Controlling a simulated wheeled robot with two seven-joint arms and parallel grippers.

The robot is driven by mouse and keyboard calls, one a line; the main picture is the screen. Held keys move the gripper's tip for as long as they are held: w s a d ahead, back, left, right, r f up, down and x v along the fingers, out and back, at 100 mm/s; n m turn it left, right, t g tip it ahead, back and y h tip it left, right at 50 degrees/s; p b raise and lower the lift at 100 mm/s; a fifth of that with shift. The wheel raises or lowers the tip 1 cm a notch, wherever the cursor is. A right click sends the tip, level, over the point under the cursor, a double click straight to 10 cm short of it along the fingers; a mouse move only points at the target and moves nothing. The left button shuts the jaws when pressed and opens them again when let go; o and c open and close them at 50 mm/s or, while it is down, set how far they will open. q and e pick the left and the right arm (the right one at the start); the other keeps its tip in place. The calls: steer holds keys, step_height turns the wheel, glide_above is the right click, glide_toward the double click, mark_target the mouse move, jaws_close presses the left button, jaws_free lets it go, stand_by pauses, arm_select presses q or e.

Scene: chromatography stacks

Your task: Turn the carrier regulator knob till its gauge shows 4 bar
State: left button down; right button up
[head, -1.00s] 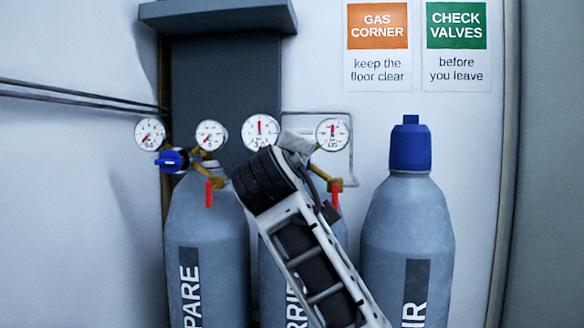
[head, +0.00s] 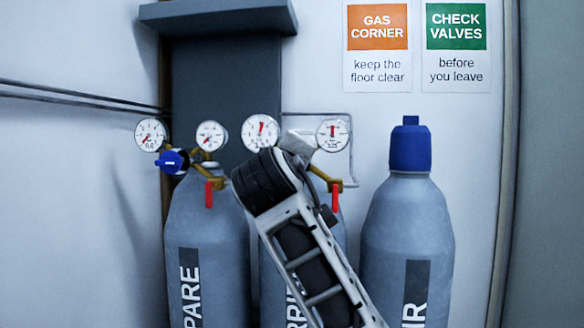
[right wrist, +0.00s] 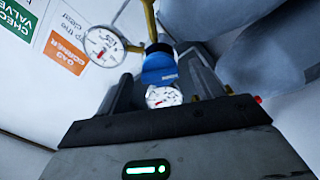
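The carrier gauge (head: 260,131) is in the head view, behind and above my right gripper; its red needle points just right of straight up, and its number is too small to read surely. In the right wrist view the blue regulator knob (right wrist: 160,68) lies between the fingers of my right gripper (right wrist: 158,75). A narrow gap shows beside the knob, so the fingers look open around it. In the head view my right gripper (head: 296,146) hides this knob. The carrier cylinder (head: 270,275) is partly hidden by my arm. My left gripper is not in view.
The spare cylinder (head: 207,240) stands left, with its own blue knob (head: 172,161) and red lever (head: 209,195). A blue-capped cylinder (head: 410,225) stands right. Another gauge (head: 333,134) and red lever (head: 335,199) sit close to my right gripper. Two wall signs hang above.

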steer(key=shift+s, duration=0.15)
arm_select(q)
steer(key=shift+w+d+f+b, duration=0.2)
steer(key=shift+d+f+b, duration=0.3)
steer(key=shift+b, duration=1.4)
arm_select(e)
steer(key=s+a, duration=0.3)
steer(key=s, duration=1.2)
steer(key=shift+s, duration=0.2)
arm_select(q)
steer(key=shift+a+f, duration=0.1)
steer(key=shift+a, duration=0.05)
